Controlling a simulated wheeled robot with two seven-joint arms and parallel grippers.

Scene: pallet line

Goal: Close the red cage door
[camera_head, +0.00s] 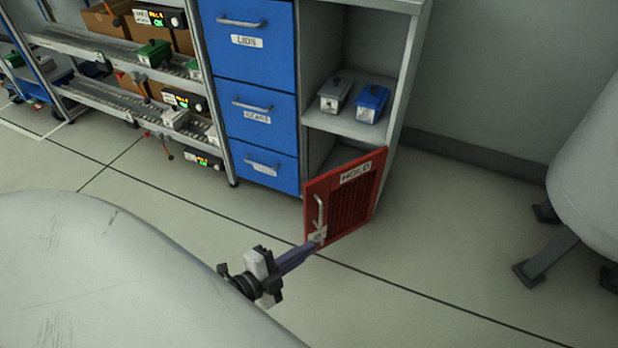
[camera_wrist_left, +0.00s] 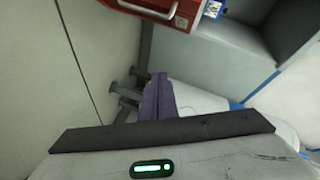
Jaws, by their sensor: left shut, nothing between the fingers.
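The red door (camera_head: 357,208) marked HOLD stands ajar at the bottom of a grey cabinet, its handle side swung out into the room and its far side near the cabinet's right wall. A pale handle (camera_head: 320,211) and a small latch plate sit along its left edge. The door also shows at the top of the left wrist view (camera_wrist_left: 186,14). My left gripper (camera_head: 312,246) is shut and empty, its purple fingers close to the door's lower left corner. I cannot tell whether they touch it. The fingers also show in the wrist view (camera_wrist_left: 158,88). My right gripper is out of view.
Blue drawers (camera_head: 255,127) stand left of the open compartment. A grey box (camera_head: 336,96) and a blue box (camera_head: 371,103) sit on the shelf above the door. A flow rack is at the upper left. A large pale rounded body on legs stands at the right. Floor before the door is clear.

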